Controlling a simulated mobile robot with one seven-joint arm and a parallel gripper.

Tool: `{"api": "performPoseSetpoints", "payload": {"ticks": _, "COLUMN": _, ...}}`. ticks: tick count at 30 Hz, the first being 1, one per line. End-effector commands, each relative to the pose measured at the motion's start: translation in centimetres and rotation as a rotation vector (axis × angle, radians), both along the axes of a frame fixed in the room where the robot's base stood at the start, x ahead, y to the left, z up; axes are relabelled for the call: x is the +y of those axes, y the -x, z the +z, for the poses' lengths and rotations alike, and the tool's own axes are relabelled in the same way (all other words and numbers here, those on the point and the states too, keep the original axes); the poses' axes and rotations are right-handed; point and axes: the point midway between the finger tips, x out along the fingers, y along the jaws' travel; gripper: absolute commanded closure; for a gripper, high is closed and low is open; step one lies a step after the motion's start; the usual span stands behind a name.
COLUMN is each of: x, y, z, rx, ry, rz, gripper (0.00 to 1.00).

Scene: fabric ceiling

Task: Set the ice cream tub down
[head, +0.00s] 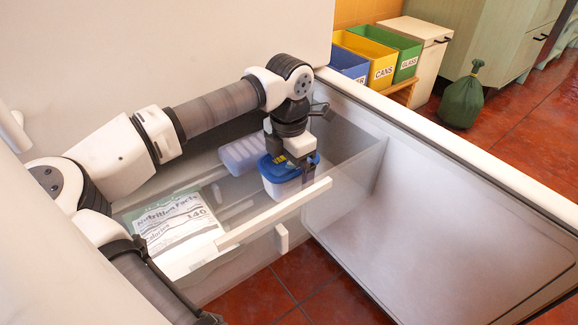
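The ice cream tub (279,187) is a white tub with a blue lid. It is behind the clear front of an open drawer (230,240), at the drawer's right part. My gripper (296,170) points down at the tub's right side, with its dark fingers at the lid and rim; it appears shut on the tub. The far finger is partly hidden. I cannot tell whether the tub's base touches the drawer floor.
A pale lidded box or tray (243,153) lies just behind the tub. A package with a nutrition label (175,225) lies at the drawer's left. An open door (440,210) stands to the right. Blue, yellow and green bins (381,72) and a green bag (461,103) are beyond it.

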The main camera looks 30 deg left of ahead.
Motion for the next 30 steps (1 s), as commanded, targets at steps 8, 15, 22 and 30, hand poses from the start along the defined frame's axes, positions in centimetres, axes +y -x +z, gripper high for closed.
{"api": "performPoseSetpoints", "payload": {"ticks": 8, "x": 0.0, "y": 0.0, "z": 1.3, "rx": -0.002, "ry": -0.002, "rz": 0.000, "gripper": 0.00}}
{"api": "performPoseSetpoints", "payload": {"ticks": 15, "x": 0.0, "y": 0.0, "z": 6.3, "rx": -0.002, "ry": -0.002, "rz": 0.000, "gripper": 0.00}}
{"api": "performPoseSetpoints", "payload": {"ticks": 22, "x": 0.1, "y": 0.0, "z": 10.6, "rx": -0.001, "ry": -0.002, "rz": 0.001, "gripper": 0.00}}
{"api": "performPoseSetpoints", "payload": {"ticks": 30, "x": 0.0, "y": 0.0, "z": 12.3, "rx": 0.000, "ry": 0.000, "rz": 0.001, "gripper": 0.00}}
